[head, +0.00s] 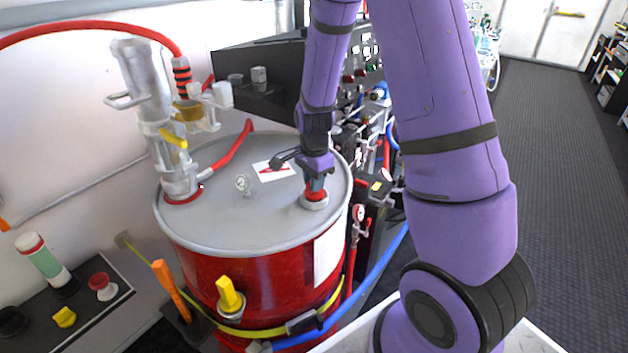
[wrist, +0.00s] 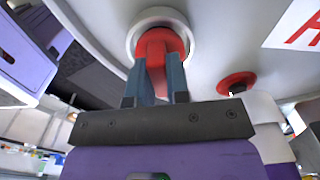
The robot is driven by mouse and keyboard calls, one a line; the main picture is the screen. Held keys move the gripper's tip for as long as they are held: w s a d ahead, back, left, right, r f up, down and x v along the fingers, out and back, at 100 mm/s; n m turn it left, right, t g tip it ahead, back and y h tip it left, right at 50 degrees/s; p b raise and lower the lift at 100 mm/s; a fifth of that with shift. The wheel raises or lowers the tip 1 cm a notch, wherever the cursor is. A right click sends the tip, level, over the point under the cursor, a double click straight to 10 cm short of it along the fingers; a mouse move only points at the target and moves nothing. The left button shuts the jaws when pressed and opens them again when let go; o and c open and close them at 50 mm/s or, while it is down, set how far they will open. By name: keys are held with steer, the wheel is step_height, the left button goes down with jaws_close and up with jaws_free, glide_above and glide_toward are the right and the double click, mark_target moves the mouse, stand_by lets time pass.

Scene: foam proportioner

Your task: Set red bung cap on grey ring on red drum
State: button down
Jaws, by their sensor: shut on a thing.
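The red bung cap (head: 315,191) is held upright between the fingers of my gripper (head: 317,183) over the drum top. The grey ring (head: 314,203) is on the right front part of the red drum (head: 265,280). In the head view the cap's lower part appears within the ring's outline. In the wrist view my gripper (wrist: 159,85) is shut on the red cap (wrist: 158,45), and the pale ring (wrist: 137,30) surrounds the cap's far end. I cannot tell whether the cap touches the ring.
A gauge (head: 243,184), a white label (head: 273,171) and a metal pump (head: 160,130) with a red hose are on the drum top. Valves and pipes crowd the right side. A side shelf (head: 95,310) holds another red knob (head: 102,285).

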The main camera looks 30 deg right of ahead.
steer(key=shift+f, duration=0.45)
steer(key=c, duration=1.4)
jaws_free()
steer(key=shift+r, duration=0.15)
steer(key=shift+r, duration=5.35)
